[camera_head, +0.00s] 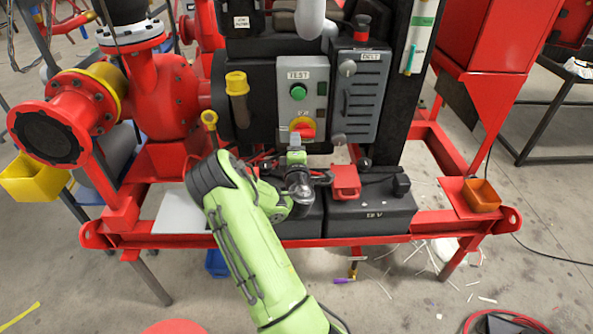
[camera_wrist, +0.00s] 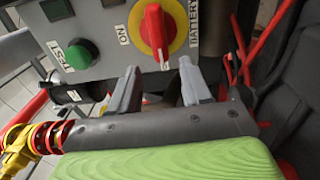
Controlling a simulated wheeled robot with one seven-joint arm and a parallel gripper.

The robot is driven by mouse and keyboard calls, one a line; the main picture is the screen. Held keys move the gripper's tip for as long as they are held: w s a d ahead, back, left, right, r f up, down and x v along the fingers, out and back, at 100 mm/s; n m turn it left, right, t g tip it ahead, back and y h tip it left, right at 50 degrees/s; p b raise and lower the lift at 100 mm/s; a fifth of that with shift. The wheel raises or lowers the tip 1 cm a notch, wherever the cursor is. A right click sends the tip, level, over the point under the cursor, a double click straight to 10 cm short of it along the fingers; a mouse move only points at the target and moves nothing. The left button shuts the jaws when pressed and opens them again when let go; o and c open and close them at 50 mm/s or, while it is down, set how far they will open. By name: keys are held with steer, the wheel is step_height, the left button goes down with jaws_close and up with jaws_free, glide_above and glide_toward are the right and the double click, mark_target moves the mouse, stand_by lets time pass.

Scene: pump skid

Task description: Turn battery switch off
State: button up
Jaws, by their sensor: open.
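The battery switch (camera_head: 303,128) is a red rotary handle on a yellow disc, low on a grey panel in the head view. In the wrist view the battery switch (camera_wrist: 156,32) is close, just beyond my fingertips, with "ON" and "BATTERY" labels beside it. Its red handle runs roughly up and down in that view. My gripper (camera_wrist: 158,80) is open and empty, with its two grey fingers apart, one on each side of the line to the knob. In the head view my gripper (camera_head: 294,142) is just below the switch. Contact with the switch is not visible.
A green test button (camera_head: 298,92) sits above the switch on the same panel; it also shows in the wrist view (camera_wrist: 83,54). A grey louvred cabinet (camera_head: 357,95) stands to the right. Black batteries (camera_head: 370,212) with a red terminal cover (camera_head: 345,182) lie below.

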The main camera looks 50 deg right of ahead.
steer(key=b+v, duration=0.8)
steer(key=v, duration=0.3)
steer(key=shift+s+a+b, duration=0.25)
steer(key=shift+s+b, duration=0.05)
steer(key=shift+f, duration=0.1)
